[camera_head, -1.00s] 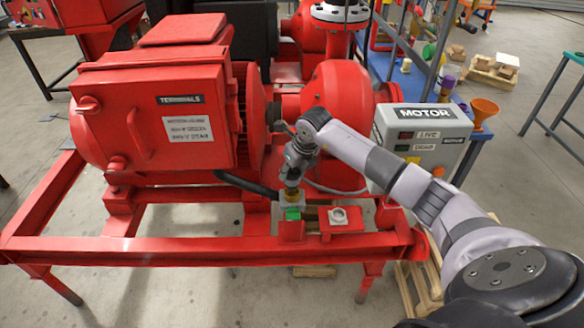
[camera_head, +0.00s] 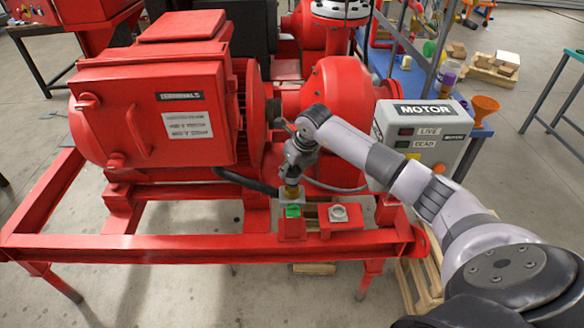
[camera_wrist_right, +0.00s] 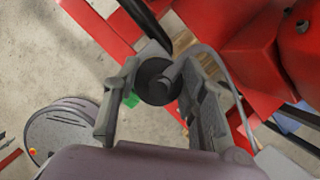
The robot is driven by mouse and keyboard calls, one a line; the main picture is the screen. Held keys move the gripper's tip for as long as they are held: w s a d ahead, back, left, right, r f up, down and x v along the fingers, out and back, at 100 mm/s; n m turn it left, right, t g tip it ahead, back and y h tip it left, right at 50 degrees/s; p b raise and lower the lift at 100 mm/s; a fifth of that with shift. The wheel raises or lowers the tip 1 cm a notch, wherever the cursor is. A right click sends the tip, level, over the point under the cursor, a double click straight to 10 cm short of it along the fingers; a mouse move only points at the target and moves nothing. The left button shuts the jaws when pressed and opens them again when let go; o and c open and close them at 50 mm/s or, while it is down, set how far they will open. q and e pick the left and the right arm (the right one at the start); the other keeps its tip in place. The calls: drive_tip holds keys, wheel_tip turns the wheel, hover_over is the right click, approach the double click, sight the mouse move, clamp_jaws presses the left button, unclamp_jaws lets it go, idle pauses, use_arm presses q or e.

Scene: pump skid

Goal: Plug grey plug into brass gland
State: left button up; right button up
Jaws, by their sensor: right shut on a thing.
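My right gripper (camera_head: 294,178) points down at the front of the red skid, right of the motor's terminal box. In the right wrist view its two fingers (camera_wrist_right: 160,100) are closed around a dark grey round body, which I take to be the grey plug (camera_wrist_right: 153,82). In the head view the plug is mostly hidden by the gripper. The brass gland (camera_head: 292,192) shows directly below the fingertips, above a grey block and a green piece (camera_head: 293,211). I cannot tell whether the plug is inside the gland or only above it. My left gripper is not in view.
A black hose (camera_head: 245,182) runs from the motor towards the gland. A pale fitting (camera_head: 338,213) sits on a red bracket to the right. The grey MOTOR box (camera_head: 424,135) stands close behind my right forearm. The red frame rail (camera_head: 180,247) crosses in front.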

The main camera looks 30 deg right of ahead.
drive_tip(key=shift+f+b, duration=1.55)
drive_tip(key=shift+f, duration=0.3)
idle(0.4)
drive_tip(key=o, duration=1.4)
drive_tip(key=shift+c, duration=0.2)
drive_tip(key=v, duration=1.2)
drive_tip(key=shift+a, duration=0.1)
